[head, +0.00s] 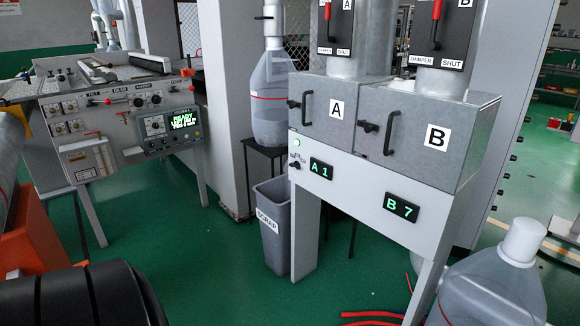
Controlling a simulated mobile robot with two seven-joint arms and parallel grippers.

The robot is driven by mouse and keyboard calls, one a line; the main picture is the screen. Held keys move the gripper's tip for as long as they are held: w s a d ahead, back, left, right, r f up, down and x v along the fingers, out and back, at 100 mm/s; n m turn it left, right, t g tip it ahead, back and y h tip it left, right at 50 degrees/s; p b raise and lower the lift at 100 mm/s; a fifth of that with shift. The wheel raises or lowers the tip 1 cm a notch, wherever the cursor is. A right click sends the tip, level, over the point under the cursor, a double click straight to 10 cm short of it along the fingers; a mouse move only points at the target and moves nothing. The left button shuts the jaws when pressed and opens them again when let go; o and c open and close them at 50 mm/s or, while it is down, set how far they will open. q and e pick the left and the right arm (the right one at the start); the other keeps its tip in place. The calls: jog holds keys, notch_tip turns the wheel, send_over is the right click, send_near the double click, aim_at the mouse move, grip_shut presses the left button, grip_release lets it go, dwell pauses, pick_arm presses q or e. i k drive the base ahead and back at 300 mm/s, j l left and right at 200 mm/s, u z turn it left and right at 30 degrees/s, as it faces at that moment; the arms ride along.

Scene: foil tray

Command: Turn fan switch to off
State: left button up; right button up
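The fan switch appears to be a small dark switch (294,165) at the left end of the white front panel (345,180) of the two-chamber cabinet. A small lit green lamp (297,142) sits above it. The small lettering beside the switch is too small to read, and I cannot tell its position. Neither of my grippers shows in the head view.
Door A (328,122) and door B (420,140) are closed, with black handles. Displays read A 1 (321,169) and B 7 (402,207). A grey scrap bin (274,240) stands below left. A clear jug (495,285) is at the lower right. Green floor lies open in front.

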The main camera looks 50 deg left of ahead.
aim_at(296, 165)
jog(key=i+j, duration=0.1)
jog(key=j, duration=0.8)
jog(key=i+j, duration=0.15)
jog(key=j, duration=0.75)
